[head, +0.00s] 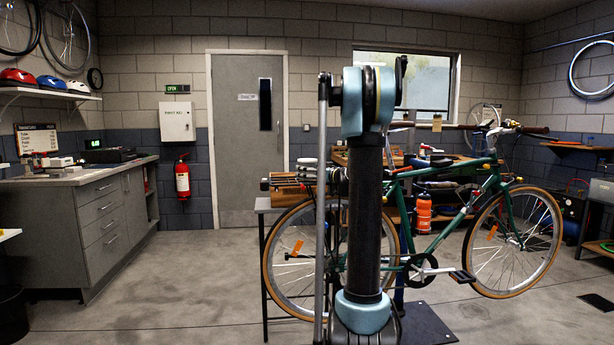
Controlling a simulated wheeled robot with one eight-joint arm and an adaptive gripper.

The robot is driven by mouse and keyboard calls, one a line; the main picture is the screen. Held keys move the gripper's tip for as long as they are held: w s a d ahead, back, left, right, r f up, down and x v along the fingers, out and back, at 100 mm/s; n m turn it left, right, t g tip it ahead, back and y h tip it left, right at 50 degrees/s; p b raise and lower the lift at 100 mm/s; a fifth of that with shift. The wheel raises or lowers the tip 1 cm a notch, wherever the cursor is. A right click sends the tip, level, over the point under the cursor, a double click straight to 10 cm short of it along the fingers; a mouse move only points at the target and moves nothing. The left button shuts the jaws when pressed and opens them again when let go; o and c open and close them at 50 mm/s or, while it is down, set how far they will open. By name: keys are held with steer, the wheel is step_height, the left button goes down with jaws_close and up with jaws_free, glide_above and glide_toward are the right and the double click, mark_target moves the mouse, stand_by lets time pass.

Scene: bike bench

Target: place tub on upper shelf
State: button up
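I cannot pick out a tub in the head view. My own raised arm stands in the middle and hides part of the bench and bike behind it. My gripper is not visible. A white wall shelf (50,94) with helmets is high on the left. A wooden shelf (580,147) is on the right wall, with more shelving cut off below it at the right edge. I cannot tell which one is the upper shelf.
A green bicycle (440,235) stands in front of a workbench in the middle right. A grey cabinet (105,215) with a cluttered worktop is on the left. A fire extinguisher (182,178) hangs beside the grey door (237,140). The floor (175,285) between cabinet and bike is clear.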

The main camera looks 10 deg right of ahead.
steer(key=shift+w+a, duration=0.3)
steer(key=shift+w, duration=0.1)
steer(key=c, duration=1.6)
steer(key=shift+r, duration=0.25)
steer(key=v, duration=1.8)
